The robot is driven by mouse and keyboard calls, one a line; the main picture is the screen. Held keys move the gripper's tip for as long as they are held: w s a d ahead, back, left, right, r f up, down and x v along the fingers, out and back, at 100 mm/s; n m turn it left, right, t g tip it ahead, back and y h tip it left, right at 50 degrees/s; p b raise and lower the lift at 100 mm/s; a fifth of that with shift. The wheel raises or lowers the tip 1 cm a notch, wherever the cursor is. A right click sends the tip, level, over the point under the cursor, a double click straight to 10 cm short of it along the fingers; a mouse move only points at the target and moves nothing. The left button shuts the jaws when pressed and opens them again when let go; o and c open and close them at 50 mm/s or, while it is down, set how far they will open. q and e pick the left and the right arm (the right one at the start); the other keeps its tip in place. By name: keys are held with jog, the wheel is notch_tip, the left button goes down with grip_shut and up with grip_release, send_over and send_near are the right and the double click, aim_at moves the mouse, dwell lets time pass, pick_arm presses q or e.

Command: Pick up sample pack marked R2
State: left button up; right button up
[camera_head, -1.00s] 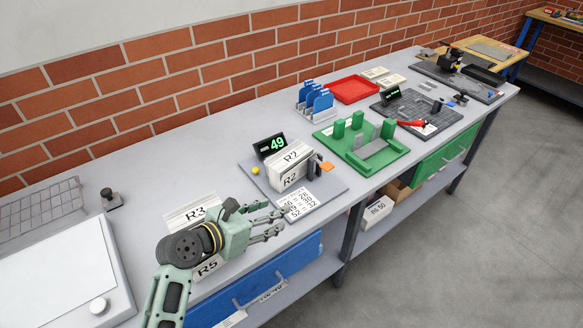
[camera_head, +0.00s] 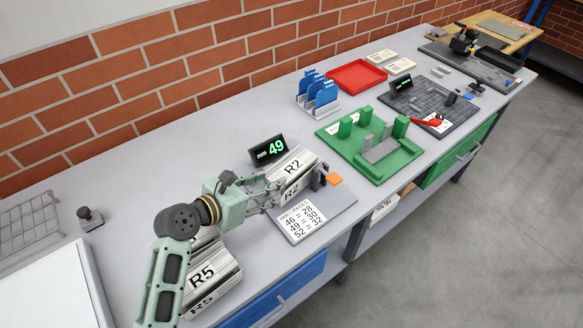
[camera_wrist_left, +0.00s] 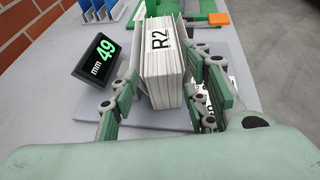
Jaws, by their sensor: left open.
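The sample pack marked R2 (camera_head: 294,166) is a thick white stack of paper on a grey measuring plate (camera_head: 318,212). In the left wrist view the R2 pack (camera_wrist_left: 163,62) stands between the fingers, its label facing up. My left gripper (camera_head: 268,190) is at the near left end of the pack. In the left wrist view the open left gripper (camera_wrist_left: 166,98) has one finger on each side of the pack; I cannot tell whether they touch it. My right gripper is not in view.
A display reading 49 (camera_head: 269,150) stands close behind the pack. A pack marked R5 (camera_head: 208,272) lies below my left arm. A green fixture (camera_head: 372,168), blue file holder (camera_head: 318,95) and red tray (camera_head: 358,75) are farther along the bench.

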aim_at(283, 175)
pick_arm(q)
jog(key=shift+w+d+f+p, duration=0.2)
jog(key=shift+w+d, duration=0.2)
jog(key=shift+d, duration=0.25)
jog(key=shift+w+d+f+p, duration=0.15)
jog(key=shift+w+d, duration=0.25)
jog(key=shift+d, duration=0.2)
jog(key=x, duration=0.3)
jog(key=shift+w+f+p, duration=0.15)
jog(key=shift+w+p, duration=0.15)
jog(key=shift+w+d+f, duration=0.15)
jog(key=shift+w+d, duration=0.05)
jog(key=shift+d, duration=0.1)
grip_shut()
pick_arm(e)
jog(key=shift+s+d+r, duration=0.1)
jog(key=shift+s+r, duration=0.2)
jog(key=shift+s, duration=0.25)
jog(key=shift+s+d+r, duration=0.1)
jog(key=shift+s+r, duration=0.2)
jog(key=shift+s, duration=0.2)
